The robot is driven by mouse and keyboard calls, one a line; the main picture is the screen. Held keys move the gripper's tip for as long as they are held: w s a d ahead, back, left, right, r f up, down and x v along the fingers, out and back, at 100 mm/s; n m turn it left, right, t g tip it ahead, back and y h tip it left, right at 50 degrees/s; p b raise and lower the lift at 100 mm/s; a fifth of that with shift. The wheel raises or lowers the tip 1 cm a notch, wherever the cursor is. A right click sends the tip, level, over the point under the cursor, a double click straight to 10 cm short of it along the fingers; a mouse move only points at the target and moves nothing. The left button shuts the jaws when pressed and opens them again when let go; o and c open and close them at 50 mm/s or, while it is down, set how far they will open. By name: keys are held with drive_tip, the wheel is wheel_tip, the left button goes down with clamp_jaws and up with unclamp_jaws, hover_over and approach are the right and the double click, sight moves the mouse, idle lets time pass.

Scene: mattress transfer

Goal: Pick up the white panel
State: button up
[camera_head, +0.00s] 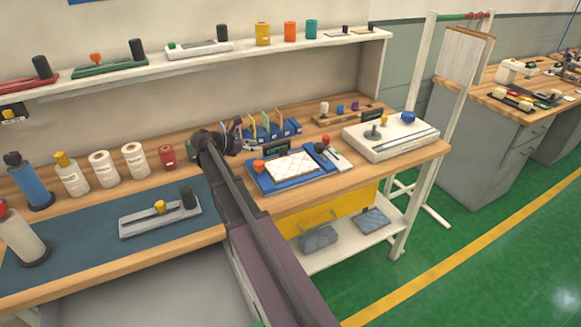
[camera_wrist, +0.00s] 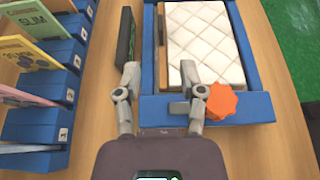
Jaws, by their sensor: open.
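The white quilted panel (camera_head: 291,166) lies flat in a blue tray (camera_head: 268,187) on the wooden bench. In the wrist view the panel (camera_wrist: 203,42) fills the tray, with a brown wooden edge along its left side. An orange knob (camera_wrist: 221,102) stands at the tray's near corner. My gripper (camera_wrist: 159,75) is open and empty, with its fingers at the tray's near left corner. The right finger overlaps the panel's near edge in the picture; I cannot tell its height. In the head view my gripper (camera_head: 237,137) is partly hidden by my arm.
A small dark display (camera_wrist: 125,40) stands beside the tray, close to my left finger. A blue rack (camera_wrist: 40,75) of labelled cards is at the left. A white device (camera_head: 390,135) sits right of the tray. A shelf (camera_head: 150,72) runs above the bench.

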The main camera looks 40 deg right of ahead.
drive_tip(key=b, duration=0.3)
approach(286, 148)
drive_tip(key=x, duration=0.4)
drive_tip(key=shift+w+f, duration=0.25)
drive_tip(key=shift+f, duration=0.05)
drive_tip(key=shift+s+d+f, duration=0.1)
drive_tip(key=shift+d, duration=0.35)
drive_tip(key=shift+d, duration=0.1)
drive_tip(key=shift+b+x, duration=0.8)
drive_tip(key=shift+x, duration=1.7)
clamp_jaws()
